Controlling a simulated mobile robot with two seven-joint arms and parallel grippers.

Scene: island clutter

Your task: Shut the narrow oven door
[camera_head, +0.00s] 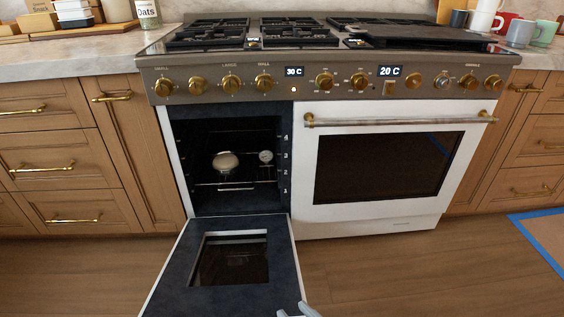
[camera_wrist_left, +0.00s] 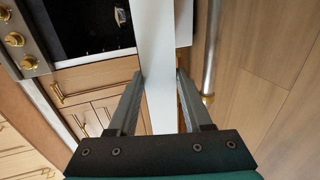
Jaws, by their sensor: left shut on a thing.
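The narrow oven door (camera_head: 178,285) hangs open and folded down in front of its cavity (camera_head: 235,140), left of the wide oven. Its dark inner face with a window faces up. In the left wrist view my left gripper (camera_wrist_left: 157,76) is shut on the white side of this door (camera_wrist_left: 156,35), one finger on each side.
The wide oven door (camera_head: 395,211) is closed, with a horizontal handle (camera_head: 400,119). Wooden drawers (camera_head: 50,170) stand on the left and others on the right. The floor (camera_head: 420,280) in front is clear, with blue tape (camera_head: 535,245) at the right.

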